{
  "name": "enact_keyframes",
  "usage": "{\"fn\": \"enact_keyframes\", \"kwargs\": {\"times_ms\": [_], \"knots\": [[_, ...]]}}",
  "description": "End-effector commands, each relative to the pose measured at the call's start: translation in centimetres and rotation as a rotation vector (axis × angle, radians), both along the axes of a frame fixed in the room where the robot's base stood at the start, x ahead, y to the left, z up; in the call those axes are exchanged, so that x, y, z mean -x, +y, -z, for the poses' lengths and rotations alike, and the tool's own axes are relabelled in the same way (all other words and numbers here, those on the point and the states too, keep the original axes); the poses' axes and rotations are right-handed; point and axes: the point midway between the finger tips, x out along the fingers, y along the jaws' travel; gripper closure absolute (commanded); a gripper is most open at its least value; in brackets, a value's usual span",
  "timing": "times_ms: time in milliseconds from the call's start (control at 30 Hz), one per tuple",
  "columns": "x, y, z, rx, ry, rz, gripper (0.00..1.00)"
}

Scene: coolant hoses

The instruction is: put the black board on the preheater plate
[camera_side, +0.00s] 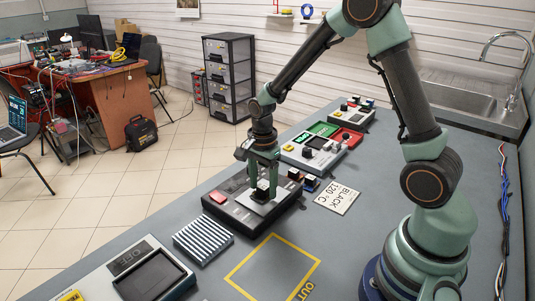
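My gripper (263,185) points down over a dark unit with a red button, which looks like the preheater. Its fingers are on both sides of a small black block (261,194), which may be part of the black board. A pale grey plate (252,207) lies under the block on top of the unit. I cannot tell whether the fingers press on the block or whether the block touches the plate. The fingers hide part of both. A white card reading "BLACK 120 C" (337,198) lies on the bench to the right of the unit.
A ribbed silver block (203,240) lies in front of the unit. A unit with a dark recess (152,277) stands at the front left. Behind are a green panel (322,129), a red panel (346,138) and more units. A yellow-outlined area (274,265) is empty.

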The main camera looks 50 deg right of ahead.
Motion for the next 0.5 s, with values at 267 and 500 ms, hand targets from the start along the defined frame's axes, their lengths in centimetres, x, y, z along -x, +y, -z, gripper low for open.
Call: {"fn": "enact_keyframes", "kwargs": {"times_ms": [267, 500], "knots": [[-0.1, 0.0, -0.6, 0.0, -0.003, 0.0, 0.34], [-0.2, 0.0, -4.7, 0.001, -0.007, 0.0, 0.34]]}}
